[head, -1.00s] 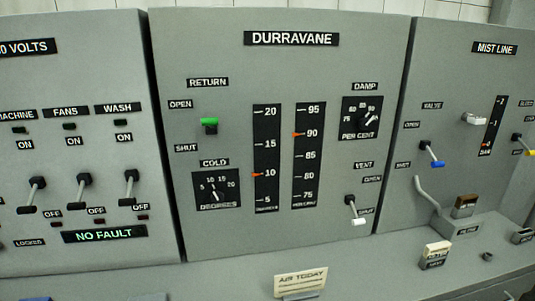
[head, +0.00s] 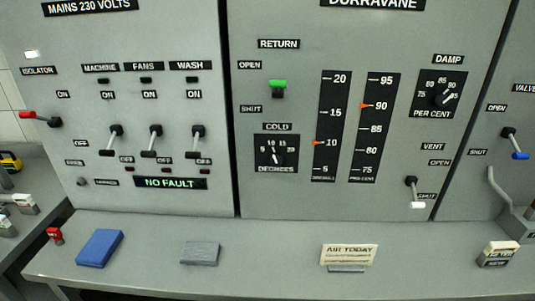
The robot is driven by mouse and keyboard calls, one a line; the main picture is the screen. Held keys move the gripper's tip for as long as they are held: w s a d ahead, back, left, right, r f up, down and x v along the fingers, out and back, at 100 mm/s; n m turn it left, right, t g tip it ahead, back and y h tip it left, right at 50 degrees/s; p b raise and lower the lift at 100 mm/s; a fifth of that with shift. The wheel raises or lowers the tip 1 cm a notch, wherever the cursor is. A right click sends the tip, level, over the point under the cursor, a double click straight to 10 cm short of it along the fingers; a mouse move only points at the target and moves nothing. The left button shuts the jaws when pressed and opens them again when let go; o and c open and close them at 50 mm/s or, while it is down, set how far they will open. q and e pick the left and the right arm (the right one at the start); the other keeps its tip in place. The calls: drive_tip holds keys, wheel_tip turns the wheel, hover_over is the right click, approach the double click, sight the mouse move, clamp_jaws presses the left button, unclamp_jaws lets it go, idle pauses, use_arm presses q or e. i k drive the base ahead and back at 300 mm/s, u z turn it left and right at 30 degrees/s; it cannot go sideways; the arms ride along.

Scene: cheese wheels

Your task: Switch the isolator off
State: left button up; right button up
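The isolator (head: 40,118) is on the left panel in the head view, under the label ISOLATOR (head: 38,70). Its red-tipped lever points left and slightly up from a dark pivot. An ON label (head: 63,94) is above the pivot and what looks like an OFF label (head: 80,143) is below right of it. A white lamp (head: 31,54) above the label looks lit. Neither of my grippers is in view.
Three levers for machine (head: 112,139), fans (head: 152,140) and wash (head: 194,140) stand right of the isolator. The desk ledge below holds a small red object (head: 54,235), a blue book (head: 99,248), a grey pad (head: 199,253) and a card (head: 349,255).

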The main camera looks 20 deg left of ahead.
sight(38, 117)
drive_tip(key=u, duration=2.15)
drive_tip(key=k, duration=1.3)
drive_tip(key=u, duration=0.65)
drive_tip(key=i, duration=0.9)
drive_tip(key=u, duration=0.9)
drive_tip(key=i, duration=2.45)
drive_tip(key=z, duration=1.45)
drive_tip(key=i, duration=0.75)
drive_tip(key=z, duration=0.85)
